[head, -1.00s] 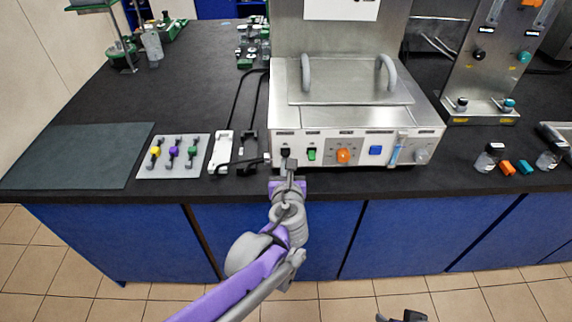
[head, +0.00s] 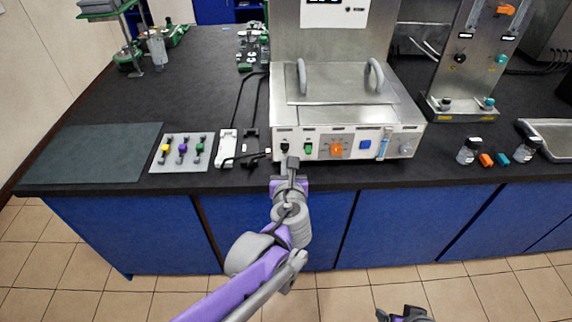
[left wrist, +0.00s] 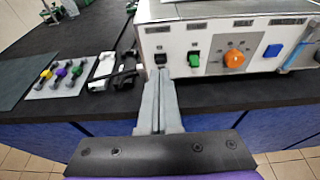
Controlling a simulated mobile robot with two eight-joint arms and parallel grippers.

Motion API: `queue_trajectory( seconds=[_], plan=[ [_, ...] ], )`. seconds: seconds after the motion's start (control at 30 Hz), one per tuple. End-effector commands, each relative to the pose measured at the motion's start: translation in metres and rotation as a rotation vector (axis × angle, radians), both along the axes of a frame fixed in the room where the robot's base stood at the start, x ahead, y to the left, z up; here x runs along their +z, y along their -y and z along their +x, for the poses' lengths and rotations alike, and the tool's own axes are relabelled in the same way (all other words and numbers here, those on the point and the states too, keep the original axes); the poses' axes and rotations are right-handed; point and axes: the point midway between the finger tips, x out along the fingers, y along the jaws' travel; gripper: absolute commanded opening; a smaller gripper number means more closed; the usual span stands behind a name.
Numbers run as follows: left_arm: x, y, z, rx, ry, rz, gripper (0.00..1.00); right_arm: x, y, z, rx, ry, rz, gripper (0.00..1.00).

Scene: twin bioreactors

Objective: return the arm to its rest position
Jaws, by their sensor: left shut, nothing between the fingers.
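My left arm reaches up from the bottom of the head view, and its gripper (head: 291,163) is at the front edge of the bench, just in front of the steel-lidded unit (head: 345,117). In the left wrist view the left gripper's fingers (left wrist: 160,88) are together with nothing between them.
The front panel has a green switch (head: 308,148), an orange knob (head: 337,149) and a blue button (head: 365,145). Left of it are a white and a black clip-like item, a plate with coloured valves (head: 181,153) and a dark mat (head: 90,153). Small bottles (head: 468,151) stand right.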

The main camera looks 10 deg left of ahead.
Motion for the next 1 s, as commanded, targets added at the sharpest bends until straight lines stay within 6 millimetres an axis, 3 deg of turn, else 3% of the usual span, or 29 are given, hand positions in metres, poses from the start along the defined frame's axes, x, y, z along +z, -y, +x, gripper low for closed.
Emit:
queue_trajectory(
  seconds=[0.43,0.57,0.67,0.8,0.9,1.0],
  plan=[
    [-0.001,0.0,0.0,0.002,0.0,-0.003,0.0,0.0,0.0,0.0,0.0,0.0,0.0,0.74],
    [-0.002,-0.014,-0.012,0.07,0.001,-0.13,0.0,0.002,0.0,0.001,0.0,0.001,0.0,0.74],
    [-0.01,-0.038,-0.038,0.227,0.009,-0.412,0.0,0.007,0.0,0.002,0.0,0.003,0.0,0.74],
    [-0.031,-0.071,-0.098,0.595,0.054,-0.98,0.0,0.017,0.0,0.004,0.0,0.008,0.0,0.74],
    [-0.05,-0.08,-0.144,0.905,0.11,-1.381,0.0,0.024,0.0,0.006,0.0,0.011,0.0,0.74],
    [-0.067,-0.077,-0.186,1.22,0.177,-1.727,0.0,0.031,0.0,0.008,0.0,0.014,0.0,0.74]
  ],
)
